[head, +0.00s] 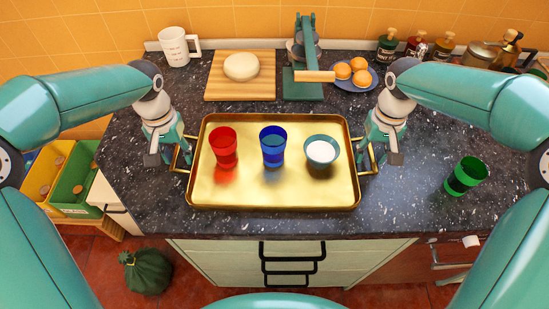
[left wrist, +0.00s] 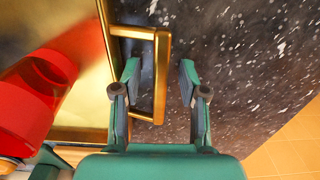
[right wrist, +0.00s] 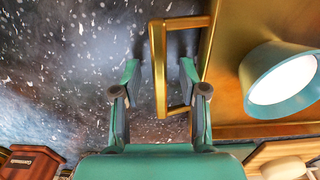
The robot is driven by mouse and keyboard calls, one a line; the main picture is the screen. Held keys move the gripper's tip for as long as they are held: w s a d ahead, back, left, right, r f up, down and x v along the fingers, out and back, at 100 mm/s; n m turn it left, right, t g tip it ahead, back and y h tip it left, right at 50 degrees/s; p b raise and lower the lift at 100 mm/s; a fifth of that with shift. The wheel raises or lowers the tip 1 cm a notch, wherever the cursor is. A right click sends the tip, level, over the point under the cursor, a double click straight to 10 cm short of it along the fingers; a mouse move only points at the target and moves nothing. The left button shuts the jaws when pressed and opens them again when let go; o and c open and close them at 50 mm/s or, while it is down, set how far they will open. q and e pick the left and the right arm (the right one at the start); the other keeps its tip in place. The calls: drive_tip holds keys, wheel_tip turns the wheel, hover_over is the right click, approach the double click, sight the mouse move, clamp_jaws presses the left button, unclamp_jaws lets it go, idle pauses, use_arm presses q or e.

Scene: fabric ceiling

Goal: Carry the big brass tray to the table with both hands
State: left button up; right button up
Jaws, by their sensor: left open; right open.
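The big brass tray (head: 270,188) lies on the dark speckled counter. On it stand a red cup (head: 224,148), a blue cup (head: 272,147) and a teal bowl with white contents (head: 321,151). My left gripper (head: 180,152) is open at the tray's left handle; in the left wrist view the handle (left wrist: 161,75) lies between the open fingers (left wrist: 158,80). My right gripper (head: 372,153) is open at the right handle; in the right wrist view the handle (right wrist: 158,70) lies between the open fingers (right wrist: 160,80). Neither gripper is closed on its handle.
A wooden board (head: 240,91) with dough, a green press (head: 305,75) and a plate of oranges (head: 355,74) stand behind the tray. A white mug (head: 174,47) is at back left. A green cup (head: 465,175) stands right. A dark green pumpkin (head: 146,271) lies on the floor.

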use_arm(q)
drive_tip(key=shift+c, duration=0.4)
use_arm(e)
drive_tip(key=shift+c, duration=0.4)
use_arm(q)
clamp_jaws()
use_arm(e)
clamp_jaws()
